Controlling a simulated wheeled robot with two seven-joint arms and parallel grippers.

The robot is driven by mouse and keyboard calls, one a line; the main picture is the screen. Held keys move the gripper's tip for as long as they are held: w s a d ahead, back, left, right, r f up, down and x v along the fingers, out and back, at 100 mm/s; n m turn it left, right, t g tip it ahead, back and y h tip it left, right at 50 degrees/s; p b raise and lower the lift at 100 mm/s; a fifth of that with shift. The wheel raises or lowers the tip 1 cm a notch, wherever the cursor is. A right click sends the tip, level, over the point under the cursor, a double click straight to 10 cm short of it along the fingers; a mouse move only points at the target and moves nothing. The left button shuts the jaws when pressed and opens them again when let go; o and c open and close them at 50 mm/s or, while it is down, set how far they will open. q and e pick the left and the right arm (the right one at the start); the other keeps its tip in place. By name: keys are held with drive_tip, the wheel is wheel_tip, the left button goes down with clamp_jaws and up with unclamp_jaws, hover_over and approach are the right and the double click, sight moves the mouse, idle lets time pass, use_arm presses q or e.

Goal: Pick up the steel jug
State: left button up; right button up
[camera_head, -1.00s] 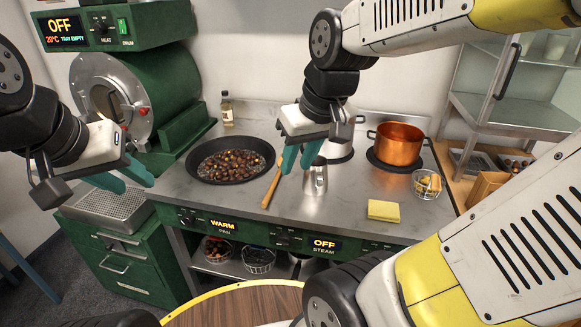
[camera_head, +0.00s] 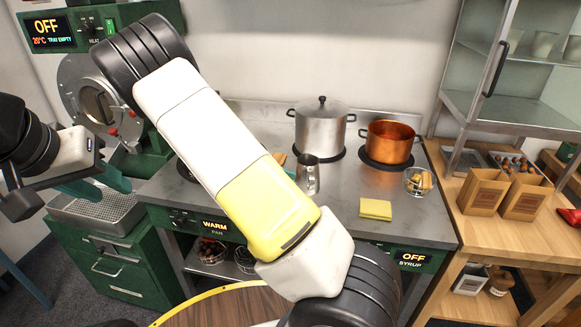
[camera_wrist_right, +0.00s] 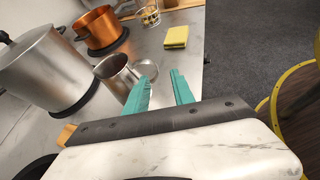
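The steel jug (camera_head: 307,178) stands upright on the grey counter in front of the steel pot. In the right wrist view the jug (camera_wrist_right: 114,78) is just beyond and left of the fingertips. My right gripper (camera_wrist_right: 161,76) is open, with its two teal fingers apart and nothing visibly held between them. In the head view my own right arm hides most of that gripper; a bit of teal shows just left of the jug. Whether a finger touches the jug I cannot tell. My left gripper (camera_head: 96,184) is open and empty at the left, above the perforated tray.
A lidded steel pot (camera_head: 320,128) and a copper pot (camera_head: 388,143) stand behind the jug. My right arm hides most of the pan. Counter between jug and sponge is clear.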

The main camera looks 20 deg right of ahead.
drive_tip(key=shift+n+h, duration=0.3)
drive_tip(key=x, duration=1.2)
drive_tip(key=shift+w+a+f, duration=0.1)
drive_tip(key=shift+w+f, duration=0.1)
drive_tip(key=shift+w, duration=0.1)
clamp_jaws()
idle(0.7)
